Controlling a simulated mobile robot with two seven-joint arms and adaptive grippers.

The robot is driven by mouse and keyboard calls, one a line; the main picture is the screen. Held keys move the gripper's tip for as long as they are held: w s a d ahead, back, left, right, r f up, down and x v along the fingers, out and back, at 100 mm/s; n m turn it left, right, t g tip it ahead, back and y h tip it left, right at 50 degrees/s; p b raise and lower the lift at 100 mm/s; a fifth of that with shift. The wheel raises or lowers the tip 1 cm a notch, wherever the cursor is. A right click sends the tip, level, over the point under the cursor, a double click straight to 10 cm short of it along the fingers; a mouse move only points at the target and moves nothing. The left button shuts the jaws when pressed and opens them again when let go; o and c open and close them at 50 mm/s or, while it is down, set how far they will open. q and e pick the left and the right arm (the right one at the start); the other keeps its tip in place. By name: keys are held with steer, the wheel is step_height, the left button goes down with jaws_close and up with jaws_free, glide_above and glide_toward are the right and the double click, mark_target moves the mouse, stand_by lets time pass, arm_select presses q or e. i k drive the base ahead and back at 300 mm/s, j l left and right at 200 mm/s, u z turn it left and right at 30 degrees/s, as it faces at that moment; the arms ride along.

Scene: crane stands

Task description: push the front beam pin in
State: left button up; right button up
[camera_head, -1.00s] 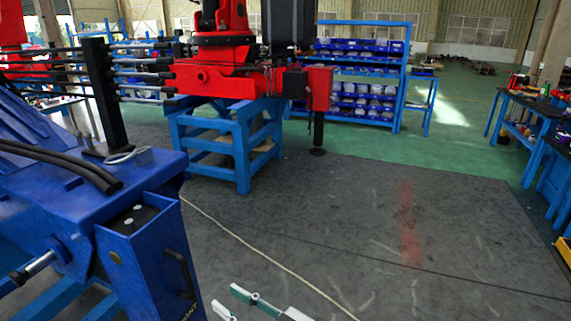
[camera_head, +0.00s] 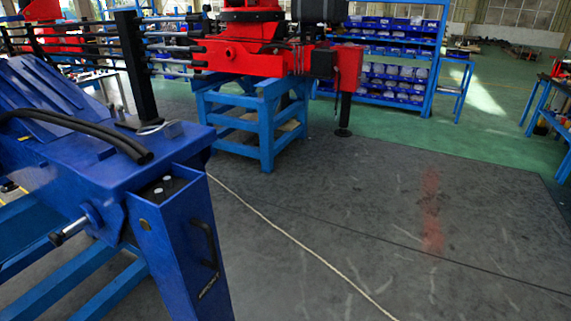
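A blue crane beam (camera_head: 100,177) on a blue stand fills the left side. A silver pin with a dark end (camera_head: 70,231) sticks out of a round boss on the beam's near side, pointing down-left. I take it for the front beam pin, but cannot be sure. A blue box-shaped leg (camera_head: 180,255) with a black handle (camera_head: 206,243) hangs at the beam's end. Neither of my grippers is in view.
A red crane (camera_head: 250,60) stands on a blue frame (camera_head: 268,127) behind. A blue shelf with bins (camera_head: 395,60) is at the back. A pale cord (camera_head: 300,243) lies across the dark floor mat (camera_head: 390,200). The floor at centre and right is clear.

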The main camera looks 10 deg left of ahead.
mark_target(56, 239)
steer(key=u, duration=0.9)
